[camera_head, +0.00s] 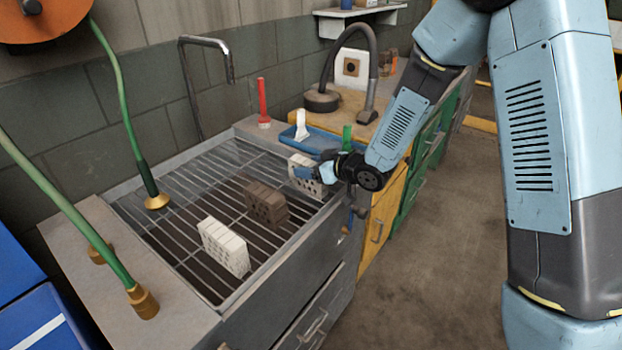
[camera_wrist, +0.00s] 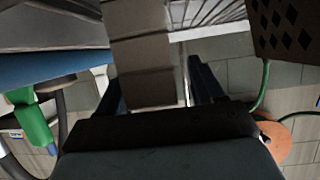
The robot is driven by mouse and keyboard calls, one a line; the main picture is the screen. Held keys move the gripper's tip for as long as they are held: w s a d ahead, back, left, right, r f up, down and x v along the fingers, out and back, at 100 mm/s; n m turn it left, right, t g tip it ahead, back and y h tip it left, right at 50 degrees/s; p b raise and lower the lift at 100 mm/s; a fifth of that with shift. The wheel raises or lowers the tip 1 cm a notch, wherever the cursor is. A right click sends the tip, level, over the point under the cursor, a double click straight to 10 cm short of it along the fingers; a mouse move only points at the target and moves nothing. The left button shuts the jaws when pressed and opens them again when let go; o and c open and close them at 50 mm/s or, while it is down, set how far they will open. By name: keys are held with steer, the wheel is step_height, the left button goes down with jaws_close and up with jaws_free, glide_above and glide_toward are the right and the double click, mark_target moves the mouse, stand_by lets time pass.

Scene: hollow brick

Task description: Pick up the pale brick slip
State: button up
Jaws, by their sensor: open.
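Two pale bricks stand on the sink grate in the head view. The far pale brick (camera_head: 301,164) is at my gripper (camera_head: 314,174); the near pale brick (camera_head: 223,246) stands apart, towards the front, with a row of holes low in its side. I cannot tell which one is the slip. In the wrist view the far pale brick (camera_wrist: 142,55) reaches in between the fingers of my gripper (camera_wrist: 157,85), showing greyish and ribbed. The jaws are open around it, and contact is not clear. The finger covers part of this brick in the head view.
A dark brown holed brick (camera_head: 265,204) stands between the pale ones, also in the wrist view (camera_wrist: 283,28). A blue tray (camera_head: 312,141), a red object (camera_head: 263,103) and a bent tap (camera_head: 205,45) stand behind. The left part of the grate (camera_head: 165,217) is clear.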

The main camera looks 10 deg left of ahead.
steer(key=shift+w+a, duration=0.1)
steer(key=shift+a, duration=0.05)
steer(key=c, duration=1.1)
steer(key=shift+c, duration=0.6)
steer(key=shift+r, duration=0.1)
